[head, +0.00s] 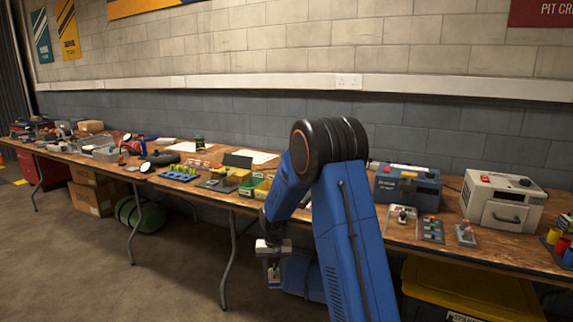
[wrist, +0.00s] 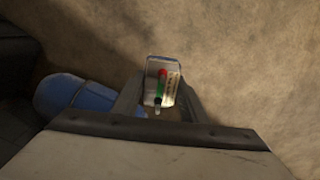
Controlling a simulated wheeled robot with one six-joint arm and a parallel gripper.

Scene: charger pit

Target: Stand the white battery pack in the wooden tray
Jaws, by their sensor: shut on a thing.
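My gripper (head: 273,266) hangs in front of the bench, low over the floor, pointing down. In the wrist view its two fingers are shut on the white battery pack (wrist: 152,72). In the head view the pack is small and partly hidden by the gripper. I cannot make out a wooden tray for certain among the things on the bench.
The long wooden bench (head: 349,226) carries a blue charger (head: 408,187), a white charger box (head: 502,203), small modules and a blue rack (head: 180,174). Under it are a yellow-lidded bin (head: 470,287), cardboard boxes (head: 92,196) and a green roll (head: 140,214). Open floor lies at left.

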